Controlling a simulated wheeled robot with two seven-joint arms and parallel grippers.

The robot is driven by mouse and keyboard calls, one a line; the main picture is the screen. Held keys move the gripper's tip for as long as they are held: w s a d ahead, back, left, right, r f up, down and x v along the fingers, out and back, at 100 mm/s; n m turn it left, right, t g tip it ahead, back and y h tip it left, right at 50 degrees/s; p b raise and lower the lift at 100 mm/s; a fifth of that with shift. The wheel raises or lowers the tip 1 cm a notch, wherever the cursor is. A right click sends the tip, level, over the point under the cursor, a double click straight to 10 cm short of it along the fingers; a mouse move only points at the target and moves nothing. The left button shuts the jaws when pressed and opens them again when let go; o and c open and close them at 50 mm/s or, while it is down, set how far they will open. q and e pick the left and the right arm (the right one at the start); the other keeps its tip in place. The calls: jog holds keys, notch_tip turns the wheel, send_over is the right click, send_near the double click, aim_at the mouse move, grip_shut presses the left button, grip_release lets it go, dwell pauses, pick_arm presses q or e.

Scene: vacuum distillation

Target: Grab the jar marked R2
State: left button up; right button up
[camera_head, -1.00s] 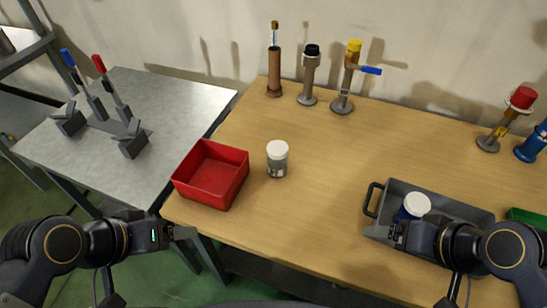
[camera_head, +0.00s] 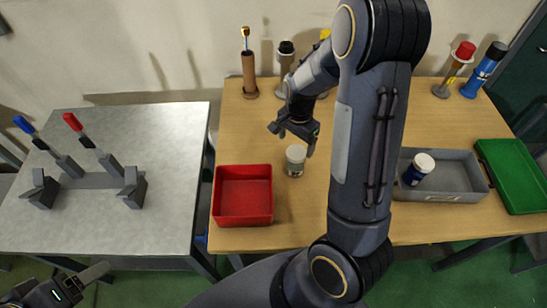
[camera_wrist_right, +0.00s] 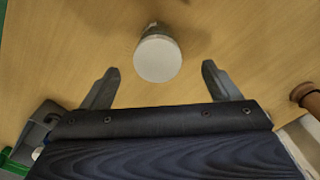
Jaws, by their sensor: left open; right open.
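A jar with a white lid and a grey-green body (camera_head: 295,160) stands upright on the wooden table, right of the red bin. Another jar, blue with a white lid (camera_head: 420,168), is in the grey tray. I cannot read a marking on either jar. My right gripper (camera_head: 291,140) is open above and just behind the grey-green jar. In the right wrist view the white lid (camera_wrist_right: 158,58) shows between the spread fingertips (camera_wrist_right: 160,67), and the gripper does not hold it. My left gripper (camera_head: 88,274) is open and empty at the lower left.
A red bin (camera_head: 243,221) stands left of the jar. A grey tray (camera_head: 455,184) and a green tray (camera_head: 515,170) are to the right. Several upright holders, including a brown one (camera_head: 249,75), line the back. A metal table (camera_head: 150,135) bears a rack with two tools.

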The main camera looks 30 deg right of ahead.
aim_at(297, 152)
jog(key=f+b, duration=0.4)
jog(key=f, duration=0.1)
jog(key=f+b, duration=0.2)
jog(key=f, duration=0.1)
jog(key=shift+s+d+b, duration=0.1)
jog(key=shift+d+b, duration=0.2)
jog(key=shift+r, duration=0.1)
jog(key=c, duration=1.2)
